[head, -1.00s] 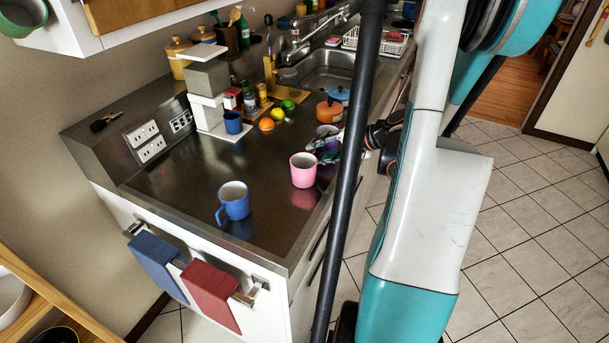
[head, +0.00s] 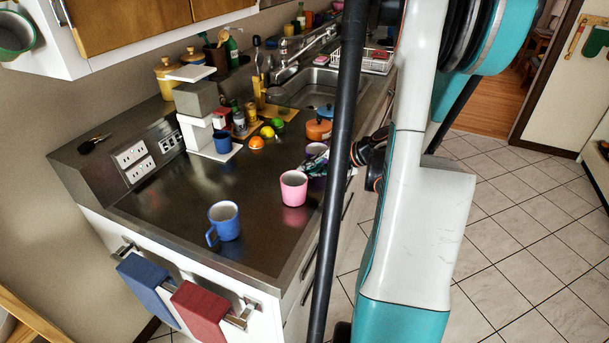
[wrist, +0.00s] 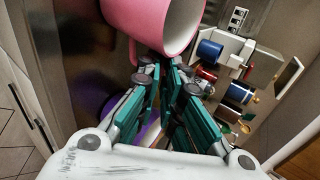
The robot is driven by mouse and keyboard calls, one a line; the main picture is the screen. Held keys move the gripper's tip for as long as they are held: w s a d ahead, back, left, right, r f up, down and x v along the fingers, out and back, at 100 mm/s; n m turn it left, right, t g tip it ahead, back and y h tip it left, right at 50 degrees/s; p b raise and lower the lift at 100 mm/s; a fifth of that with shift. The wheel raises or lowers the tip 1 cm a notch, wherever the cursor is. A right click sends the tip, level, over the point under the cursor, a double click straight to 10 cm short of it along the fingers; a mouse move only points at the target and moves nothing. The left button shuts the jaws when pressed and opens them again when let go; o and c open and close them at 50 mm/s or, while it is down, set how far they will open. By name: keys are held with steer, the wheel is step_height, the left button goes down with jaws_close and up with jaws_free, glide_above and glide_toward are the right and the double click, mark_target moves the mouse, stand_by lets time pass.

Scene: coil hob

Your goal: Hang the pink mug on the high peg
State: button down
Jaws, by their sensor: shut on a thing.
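The pink mug (head: 293,188) is upright at the front right part of the steel counter, on it or barely above it; I cannot tell which. My gripper (head: 317,160) is behind and to the right of it, partly hidden by my dark column. In the wrist view the pink mug (wrist: 165,20) is at the top, its open mouth to the right and its handle near the fingertips. My gripper (wrist: 165,68) is shut on the mug; the exact contact is hard to see. I cannot make out the high peg in either view.
A blue mug (head: 224,222) stands left of the pink mug. A purple mug (head: 316,149) is partly hidden behind my gripper. Fruit, an orange pot (head: 319,130) and a grey-white machine (head: 200,105) stand farther back. A cabinet (head: 140,30) overhangs at upper left.

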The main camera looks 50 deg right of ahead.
step_height(320, 180, up, 20)
steer(key=p, duration=0.7)
steer(key=shift+f, duration=0.1)
stand_by(0.3)
